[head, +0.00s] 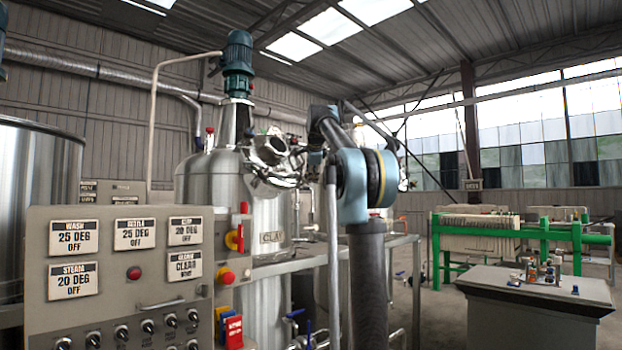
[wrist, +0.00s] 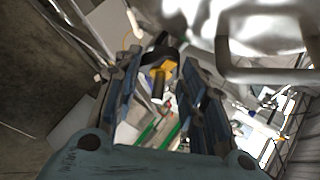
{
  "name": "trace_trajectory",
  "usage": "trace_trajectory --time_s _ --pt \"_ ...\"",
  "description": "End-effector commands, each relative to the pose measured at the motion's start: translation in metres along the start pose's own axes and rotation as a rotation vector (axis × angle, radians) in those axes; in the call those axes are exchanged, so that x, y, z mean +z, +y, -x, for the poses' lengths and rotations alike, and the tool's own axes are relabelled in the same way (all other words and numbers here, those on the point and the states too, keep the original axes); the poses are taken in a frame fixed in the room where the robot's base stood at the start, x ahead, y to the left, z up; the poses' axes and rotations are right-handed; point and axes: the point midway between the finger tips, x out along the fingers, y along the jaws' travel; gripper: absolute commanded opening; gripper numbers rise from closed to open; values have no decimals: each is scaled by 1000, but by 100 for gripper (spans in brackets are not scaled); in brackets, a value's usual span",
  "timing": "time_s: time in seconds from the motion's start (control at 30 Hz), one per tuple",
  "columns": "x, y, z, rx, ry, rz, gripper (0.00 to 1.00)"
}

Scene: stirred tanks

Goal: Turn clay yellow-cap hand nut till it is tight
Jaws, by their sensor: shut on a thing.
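The steel tank (head: 225,185) labelled CLAY stands in the middle of the head view, with a round hatch (head: 272,150) on its upper right side. In the head view my arm reaches to this hatch, and the gripper and the nut cannot be made out there. In the wrist view my gripper (wrist: 160,68) has a blue finger on each side of the yellow-cap hand nut (wrist: 161,71), which has a dark part above and below the yellow. The gripper is shut on the nut. The exact finger contact and the nut's thread are hidden.
A control panel (head: 120,265) stands at the front left, with a red button (head: 226,276) at its right. A rail (head: 385,245) runs behind my arm. A grey cabinet (head: 535,290) with small items stands at right, before a green-framed press (head: 480,225).

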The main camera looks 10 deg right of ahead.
Motion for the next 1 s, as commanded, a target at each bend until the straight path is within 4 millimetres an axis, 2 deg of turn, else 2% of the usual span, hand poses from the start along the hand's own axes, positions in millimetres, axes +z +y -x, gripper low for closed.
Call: trace_trajectory --time_s 0.2,0.23,0.3,0.73,0.87,1.0 --pt "-1 2 0 7 1 1 14" --pt "-1 2 0 7 1 1 43" --pt "-1 2 0 6 1 1 59" --pt "0 1 4 2 0 1 59" --pt "0 1 19 2 0 1 59" --pt "0 1 45 3 0 1 59"
